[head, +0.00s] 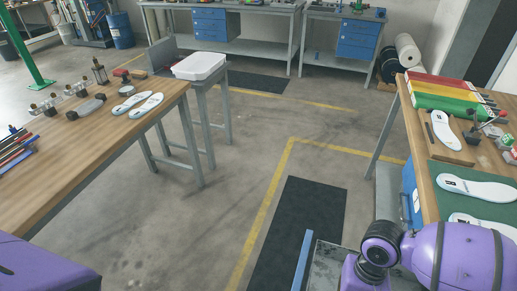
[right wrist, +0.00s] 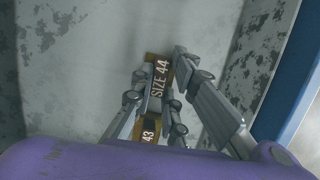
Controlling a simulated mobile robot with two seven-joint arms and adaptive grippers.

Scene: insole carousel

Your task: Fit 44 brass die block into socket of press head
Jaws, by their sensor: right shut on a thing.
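The brass die block marked "SIZE 44" (right wrist: 159,80) shows in the right wrist view, its dark label facing the camera. My right gripper (right wrist: 162,66) is shut on it, with fingers on both sides of the block. A second brass block marked "43" (right wrist: 148,134) sits just below it in the picture, partly hidden by the fingers and my purple wrist. In the head view my right arm is at the lower right and its gripper is out of sight. My left gripper is in neither view. I cannot make out the press head or its socket.
A worn grey metal surface (right wrist: 85,65) lies behind the blocks, with a blue edge (right wrist: 294,75) at right. In the head view, a right bench (head: 421,130) holds insoles, and a left wooden table (head: 95,150) holds insoles and small tools.

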